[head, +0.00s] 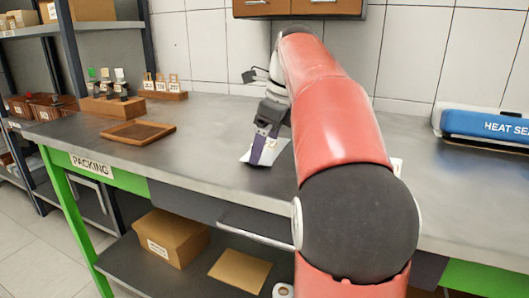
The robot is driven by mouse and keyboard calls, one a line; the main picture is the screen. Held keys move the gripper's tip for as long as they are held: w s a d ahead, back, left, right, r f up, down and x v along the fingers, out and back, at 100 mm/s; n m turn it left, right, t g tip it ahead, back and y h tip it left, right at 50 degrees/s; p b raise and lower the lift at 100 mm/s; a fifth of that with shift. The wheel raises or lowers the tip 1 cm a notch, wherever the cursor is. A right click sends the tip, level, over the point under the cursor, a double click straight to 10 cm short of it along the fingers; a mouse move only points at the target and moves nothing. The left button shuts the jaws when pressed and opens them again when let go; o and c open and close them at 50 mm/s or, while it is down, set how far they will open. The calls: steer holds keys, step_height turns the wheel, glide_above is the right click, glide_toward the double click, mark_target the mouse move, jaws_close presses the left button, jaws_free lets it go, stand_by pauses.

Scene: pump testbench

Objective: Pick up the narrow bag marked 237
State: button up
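My gripper (267,130) points down over the middle of the bench, just above a narrow purple bag (257,152) with a small pale label. The bag's top meets the fingertips; whether they are closed on it cannot be made out at this size. The label's marking is too small to read. A white flat piece (247,154) lies behind and around the bag's lower part. My arm hides the bench to the right of it.
A wooden tray (137,132) lies empty on the left of the bench (205,150). Behind it stand a wooden block with colored tags (112,106) and a rack with several labelled items (163,94). A blue heat sealer (485,125) stands at the right.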

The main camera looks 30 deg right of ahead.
steer(key=c, duration=0.4)
steer(key=shift+r, duration=0.1)
steer(key=shift+c, duration=0.2)
